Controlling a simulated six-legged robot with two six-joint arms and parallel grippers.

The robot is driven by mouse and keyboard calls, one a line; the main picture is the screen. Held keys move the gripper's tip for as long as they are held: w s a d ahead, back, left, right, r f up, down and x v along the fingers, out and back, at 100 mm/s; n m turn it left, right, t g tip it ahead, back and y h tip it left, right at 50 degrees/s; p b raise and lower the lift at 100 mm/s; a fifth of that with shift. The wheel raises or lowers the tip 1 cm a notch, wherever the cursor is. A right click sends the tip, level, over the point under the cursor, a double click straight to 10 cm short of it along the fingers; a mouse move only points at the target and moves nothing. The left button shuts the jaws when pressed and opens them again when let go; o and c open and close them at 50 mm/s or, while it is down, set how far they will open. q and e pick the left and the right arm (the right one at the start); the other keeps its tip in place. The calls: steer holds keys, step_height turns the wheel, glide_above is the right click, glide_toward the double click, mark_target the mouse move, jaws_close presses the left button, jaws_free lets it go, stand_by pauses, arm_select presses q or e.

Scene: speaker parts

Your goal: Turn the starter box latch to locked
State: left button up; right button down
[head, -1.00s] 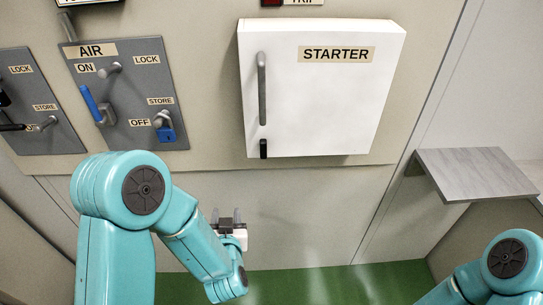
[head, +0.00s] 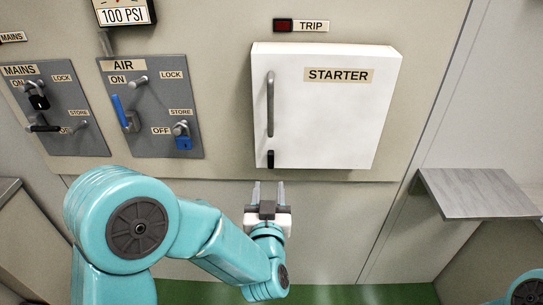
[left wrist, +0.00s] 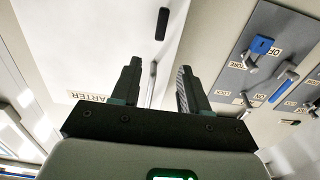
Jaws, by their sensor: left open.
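The white starter box (head: 330,120) is on the wall, its door shut, with a STARTER label. A grey vertical handle (head: 270,105) runs down its left side, and a small black latch (head: 270,159) sits upright below the handle. In the left wrist view the black latch (left wrist: 162,23) lies beyond my fingertips. My left gripper (head: 268,190) is open and empty, just below the box and the latch, touching neither. It also shows in the left wrist view (left wrist: 158,75). My right gripper is out of view; only part of my right arm shows at the lower right.
The AIR panel (head: 155,140) with a blue lever and a blue padlock (head: 183,141) is left of the box. The MAINS panel (head: 60,138) is further left. A grey shelf (head: 478,192) juts out at the right. The wall below the box is clear.

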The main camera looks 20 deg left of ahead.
mark_target(271, 156)
arm_select(q)
steer(key=p+x, duration=0.3)
steer(key=x, duration=0.9)
steer(key=shift+w+a, duration=0.1)
steer(key=shift+w, duration=0.25)
steer(key=shift+f, duration=0.1)
jaws_close()
